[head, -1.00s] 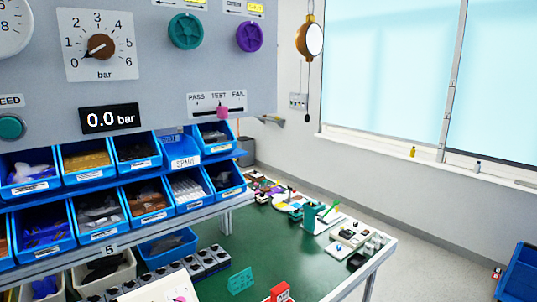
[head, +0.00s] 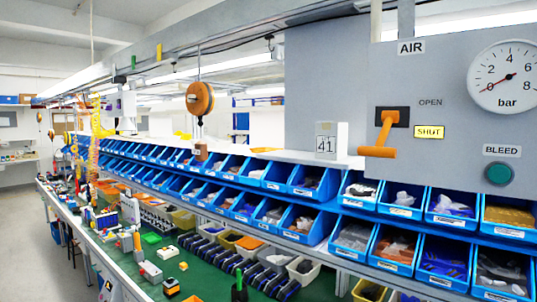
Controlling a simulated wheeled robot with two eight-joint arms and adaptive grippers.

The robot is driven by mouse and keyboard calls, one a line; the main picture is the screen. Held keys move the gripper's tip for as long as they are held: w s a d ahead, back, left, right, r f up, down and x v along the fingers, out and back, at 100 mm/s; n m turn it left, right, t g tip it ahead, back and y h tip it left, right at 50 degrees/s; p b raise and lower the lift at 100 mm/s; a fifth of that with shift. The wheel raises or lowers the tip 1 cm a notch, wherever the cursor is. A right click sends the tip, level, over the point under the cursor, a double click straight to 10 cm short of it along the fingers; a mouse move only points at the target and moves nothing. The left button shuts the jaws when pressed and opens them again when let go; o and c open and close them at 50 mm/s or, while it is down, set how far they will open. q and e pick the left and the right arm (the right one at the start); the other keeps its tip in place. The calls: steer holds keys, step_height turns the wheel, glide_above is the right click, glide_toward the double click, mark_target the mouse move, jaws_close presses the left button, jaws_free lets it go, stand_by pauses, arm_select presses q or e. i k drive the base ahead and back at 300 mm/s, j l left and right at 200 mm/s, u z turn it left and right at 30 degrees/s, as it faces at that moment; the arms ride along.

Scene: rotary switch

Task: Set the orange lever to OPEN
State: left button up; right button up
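The orange lever (head: 386,133) is on the grey panel at the right of the head view, below the AIR label (head: 411,47). It hangs down from a dark mount (head: 394,115), with its thick orange handle at the lower end. The word OPEN (head: 430,102) stands beside the upper part of the lever. The word SHUT (head: 429,132) is below it on a lit yellow plate, level with the lever's lower part. Neither of my grippers shows in the head view.
A pressure gauge (head: 505,76) and a green BLEED button (head: 499,174) are right of the lever. Blue bins (head: 366,192) line the shelf below. A white block marked 41 (head: 331,139) stands left of the lever. The green bench (head: 205,263) holds many parts.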

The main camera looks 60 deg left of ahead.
mark_target(388, 117)
steer(key=u, duration=0.4)
steer(key=j+u, duration=0.15)
steer(key=u, duration=0.3)
steer(key=k+j+u, duration=0.1)
steer(key=u, duration=0.3)
